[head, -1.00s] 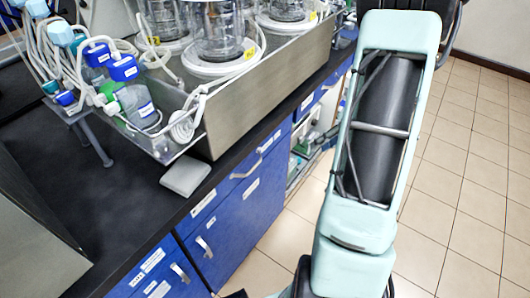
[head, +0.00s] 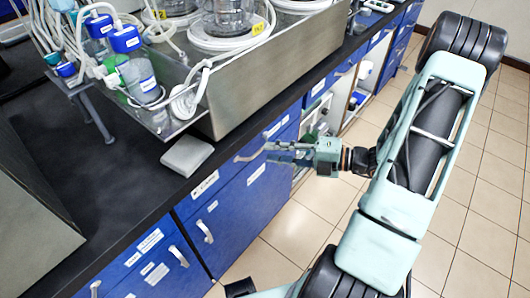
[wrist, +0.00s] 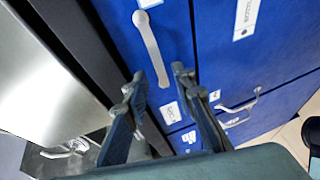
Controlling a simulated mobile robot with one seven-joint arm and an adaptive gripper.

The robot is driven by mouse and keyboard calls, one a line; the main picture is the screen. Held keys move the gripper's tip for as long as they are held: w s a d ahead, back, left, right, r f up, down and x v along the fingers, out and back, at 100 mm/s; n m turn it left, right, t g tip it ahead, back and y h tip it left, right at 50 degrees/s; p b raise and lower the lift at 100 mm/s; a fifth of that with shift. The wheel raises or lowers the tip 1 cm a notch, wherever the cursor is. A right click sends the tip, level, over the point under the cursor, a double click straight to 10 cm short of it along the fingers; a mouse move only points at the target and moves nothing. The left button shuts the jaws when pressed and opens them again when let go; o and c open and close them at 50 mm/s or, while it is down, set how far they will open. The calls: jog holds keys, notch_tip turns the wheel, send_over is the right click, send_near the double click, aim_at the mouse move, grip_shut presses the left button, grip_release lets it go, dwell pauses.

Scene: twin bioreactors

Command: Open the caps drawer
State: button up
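My gripper (head: 280,152) is in front of the blue cabinet row under the black counter, its fingers pointing at an upper drawer front (head: 223,176). That drawer has a pale bar handle (head: 248,156) and looks shut. I cannot read the labels, so I cannot tell if it is the caps drawer. In the wrist view, the fingers (wrist: 158,76) are open and empty. The drawer handle (wrist: 150,46) lies ahead of them, its lower end showing between the fingertips; contact cannot be told.
Below that drawer is a blue door (head: 240,215) with its own handle (head: 205,232). The black counter (head: 140,178) carries a metal tray (head: 265,80) with glass vessels and tubing, and a small grey box (head: 187,156) near its edge. Tiled floor (head: 290,235) is free in front.

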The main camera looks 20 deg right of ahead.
aim_at(261, 151)
jog(key=shift+x, duration=1.65)
grip_shut()
